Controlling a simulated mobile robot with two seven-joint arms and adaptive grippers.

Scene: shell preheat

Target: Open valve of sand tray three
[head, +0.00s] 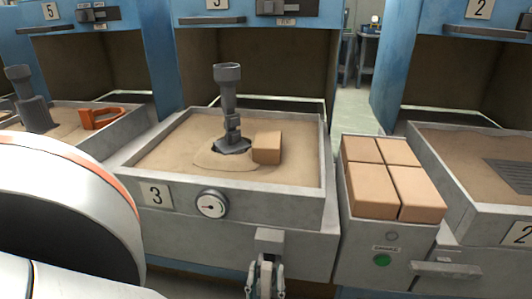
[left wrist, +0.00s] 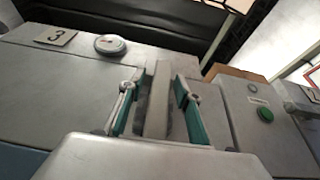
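Sand tray three (head: 240,208) is a grey box of sand with a "3" plate and a round white gauge (head: 211,204) on its front. Its valve handle (head: 270,236) is a grey bar on the front, right of the gauge; its lower part is hidden by my gripper. My left gripper (head: 265,284) is at the handle, low in the head view. In the left wrist view, its teal-padded fingers (left wrist: 158,108) stand apart on either side of the grey handle (left wrist: 155,98). Gaps show between pads and handle. My right gripper is not in view.
A grey stand with several tan blocks (head: 395,180) and a green button (head: 382,260) adjoins tray three on the right. Sand tray two (head: 480,205) is farther right. A grey post (head: 228,100) and a tan block (head: 267,147) sit on the sand. My left arm covers the lower left.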

